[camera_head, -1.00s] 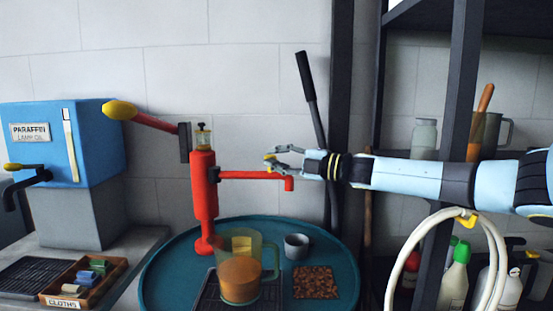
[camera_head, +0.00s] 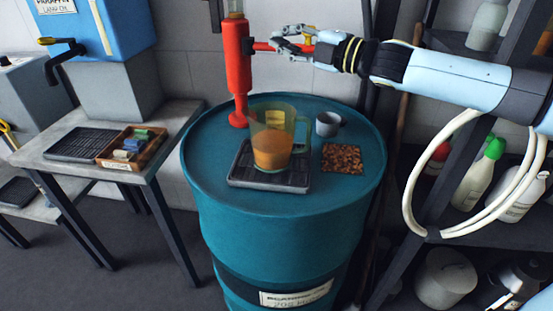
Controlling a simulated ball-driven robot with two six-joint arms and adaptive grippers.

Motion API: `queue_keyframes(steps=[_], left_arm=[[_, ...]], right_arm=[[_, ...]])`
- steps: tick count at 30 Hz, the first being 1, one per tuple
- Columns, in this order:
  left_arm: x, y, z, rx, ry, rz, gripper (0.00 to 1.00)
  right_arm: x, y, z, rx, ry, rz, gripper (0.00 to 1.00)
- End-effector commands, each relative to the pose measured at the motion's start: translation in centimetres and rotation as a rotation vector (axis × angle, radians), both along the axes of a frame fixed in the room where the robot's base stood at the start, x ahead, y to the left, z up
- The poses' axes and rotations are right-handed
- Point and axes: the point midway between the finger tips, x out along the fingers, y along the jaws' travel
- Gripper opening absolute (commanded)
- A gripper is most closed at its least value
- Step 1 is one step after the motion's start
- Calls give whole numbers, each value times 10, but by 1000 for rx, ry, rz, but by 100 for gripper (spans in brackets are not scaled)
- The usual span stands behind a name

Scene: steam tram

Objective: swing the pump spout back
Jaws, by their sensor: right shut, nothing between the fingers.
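The red pump (camera_head: 238,70) stands upright at the back left of the blue-green drum (camera_head: 215,160); its top is out of frame. Its red spout (camera_head: 262,46) points right from the body, and its outer part is hidden by my gripper. My right gripper (camera_head: 277,41) comes in from the right at spout height, in front of or against the spout; I cannot tell if they touch. Its fingers are shut with nothing between them. My left gripper is out of view.
On the drum, a clear jug (camera_head: 272,146) with amber liquid stands on a black drip grid (camera_head: 258,178). Beside it are a grey cup (camera_head: 327,124) and a brown speckled mat (camera_head: 342,158). A white hose loop (camera_head: 410,195) hangs at the shelf on the right.

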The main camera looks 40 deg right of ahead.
Motion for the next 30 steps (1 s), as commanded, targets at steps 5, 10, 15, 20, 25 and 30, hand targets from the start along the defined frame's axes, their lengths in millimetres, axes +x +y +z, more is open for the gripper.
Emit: queue_keyframes(steps=[5,10,15,20,25,30], left_arm=[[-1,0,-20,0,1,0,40],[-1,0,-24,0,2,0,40],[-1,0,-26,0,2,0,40],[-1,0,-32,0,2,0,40],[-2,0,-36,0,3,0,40],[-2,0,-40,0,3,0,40]], right_arm=[[5,21,-3,7,-2,-88,0],[10,36,-1,14,-7,-251,0],[17,52,-1,14,-1,-367,0],[26,66,-2,12,0,-465,0],[41,88,1,10,0,-515,0],[33,110,1,2,3,-514,0]])
